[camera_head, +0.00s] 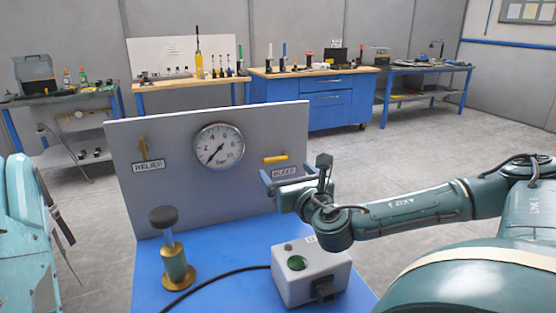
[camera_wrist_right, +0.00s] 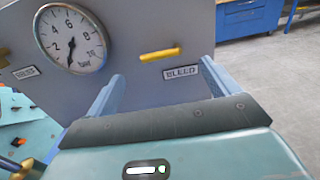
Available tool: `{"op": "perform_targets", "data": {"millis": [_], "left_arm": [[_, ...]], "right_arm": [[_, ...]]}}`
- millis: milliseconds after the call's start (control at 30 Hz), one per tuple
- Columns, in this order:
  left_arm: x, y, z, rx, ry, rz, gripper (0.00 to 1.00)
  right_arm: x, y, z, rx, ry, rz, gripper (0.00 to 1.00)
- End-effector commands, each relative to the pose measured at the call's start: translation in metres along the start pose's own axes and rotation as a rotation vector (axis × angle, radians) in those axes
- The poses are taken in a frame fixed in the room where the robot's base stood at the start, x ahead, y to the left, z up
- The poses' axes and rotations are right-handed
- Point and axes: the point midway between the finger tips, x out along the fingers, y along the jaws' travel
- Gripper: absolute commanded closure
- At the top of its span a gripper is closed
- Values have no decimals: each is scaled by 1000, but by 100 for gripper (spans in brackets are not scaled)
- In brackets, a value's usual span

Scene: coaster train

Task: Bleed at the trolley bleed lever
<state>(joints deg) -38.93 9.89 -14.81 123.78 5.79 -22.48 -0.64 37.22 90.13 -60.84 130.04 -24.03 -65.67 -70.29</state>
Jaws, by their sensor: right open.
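The yellow bleed lever (camera_head: 275,159) lies roughly horizontal on the grey upright panel (camera_head: 180,205), above its BLEED label. In the right wrist view the lever (camera_wrist_right: 160,54) shows ahead of my fingers, just above the label (camera_wrist_right: 180,72). My right gripper (camera_head: 283,176) is open and empty in front of the label. Its two blue fingers stand wide apart in the wrist view (camera_wrist_right: 162,72), tips a little below the lever and apart from it. The round gauge (camera_head: 218,146) left of the lever has its needle near the low end. My left gripper is not seen.
A yellow relief lever (camera_head: 143,149) stands upright at the panel's left. A brass post with a black knob (camera_head: 165,220) and a grey box with a green button (camera_head: 298,263) stand on the blue trolley top (camera_head: 225,245). Workbenches (camera_head: 315,95) stand behind.

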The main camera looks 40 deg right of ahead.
Motion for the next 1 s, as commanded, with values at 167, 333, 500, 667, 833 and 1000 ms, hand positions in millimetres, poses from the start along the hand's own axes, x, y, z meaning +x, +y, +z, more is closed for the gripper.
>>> {"op": "perform_targets", "data": {"millis": [167, 333, 500, 667, 833, 1000], "left_arm": [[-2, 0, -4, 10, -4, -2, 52], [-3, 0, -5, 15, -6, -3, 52], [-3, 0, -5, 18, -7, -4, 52], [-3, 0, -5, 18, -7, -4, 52], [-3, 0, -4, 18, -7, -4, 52], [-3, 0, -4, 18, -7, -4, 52]], "right_arm": [[30, 0, 2, 3, -3, -2, 12], [52, 0, 2, 2, -1, -2, 12], [61, 0, 1, 1, 0, -1, 12], [62, 0, 0, 1, 0, 0, 12], [62, 0, 0, 1, 0, 0, 19], [62, 0, 0, 0, 0, -1, 33]]}}
